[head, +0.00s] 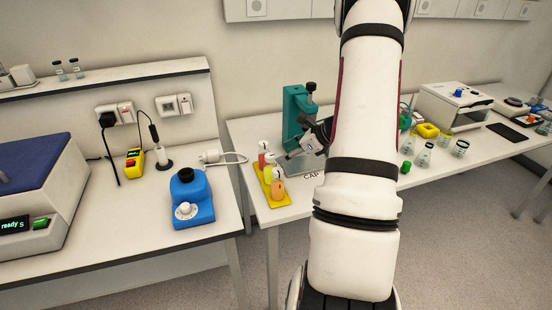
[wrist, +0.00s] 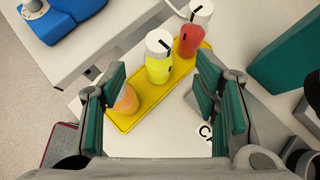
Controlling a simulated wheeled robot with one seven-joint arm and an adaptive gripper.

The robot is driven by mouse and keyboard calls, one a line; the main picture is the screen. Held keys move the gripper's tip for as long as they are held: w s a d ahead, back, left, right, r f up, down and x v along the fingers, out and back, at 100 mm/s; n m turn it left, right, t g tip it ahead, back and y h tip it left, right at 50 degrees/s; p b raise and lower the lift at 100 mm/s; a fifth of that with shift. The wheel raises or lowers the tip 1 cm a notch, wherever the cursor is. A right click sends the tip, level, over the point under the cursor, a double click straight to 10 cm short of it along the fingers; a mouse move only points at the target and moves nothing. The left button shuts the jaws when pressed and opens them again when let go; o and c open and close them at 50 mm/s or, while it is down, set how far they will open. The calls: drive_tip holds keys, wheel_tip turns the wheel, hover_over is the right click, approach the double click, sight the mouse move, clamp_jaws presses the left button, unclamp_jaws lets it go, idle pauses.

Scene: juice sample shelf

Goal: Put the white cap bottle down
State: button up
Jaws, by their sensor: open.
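A yellow tray (head: 262,192) holds a row of three bottles near the left end of the right table. The red bottle (head: 262,160) is at the far end, the yellow bottle (head: 267,174) in the middle and the orange bottle (head: 278,191) nearest. In the wrist view, the yellow bottle (wrist: 158,70) and red bottle (wrist: 190,40) stand upright with white caps. The orange bottle (wrist: 126,100) is partly hidden by my left finger; I cannot see its cap there. My gripper (wrist: 160,88) is open, with nothing held between its fingers.
A teal stand (head: 298,108) rises behind my gripper, near a "CAP" label. A blue device (head: 187,198) is on the left table, across a gap. Flasks (head: 424,156) and a white box-like machine (head: 450,106) stand right of my arm.

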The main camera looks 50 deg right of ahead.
drive_tip(key=a+r+n+g+y, duration=0.1)
drive_tip(key=a+r+n+g, duration=0.1)
drive_tip(key=a+r+n, duration=0.9)
drive_tip(key=a+r+n+g+y, duration=0.15)
drive_tip(key=a+r+n, duration=0.45)
drive_tip(key=a, duration=0.9)
drive_tip(key=s+a+r+n+h, duration=0.2)
drive_tip(key=s+a+r+n, duration=0.1)
drive_tip(key=s+a+n, duration=0.3)
drive_tip(key=s+a+r+n+h, duration=0.2)
drive_tip(key=s+a+r+n, duration=0.2)
drive_tip(key=s+a+n, duration=0.3)
drive_tip(key=s+n, duration=0.2)
drive_tip(key=n, duration=0.1)
drive_tip(key=shift+s+a+r+h, duration=0.15)
drive_tip(key=shift+r+h, duration=0.05)
drive_tip(key=shift+h, duration=0.15)
drive_tip(key=shift+g, duration=0.25)
drive_tip(key=shift+f, duration=0.1)
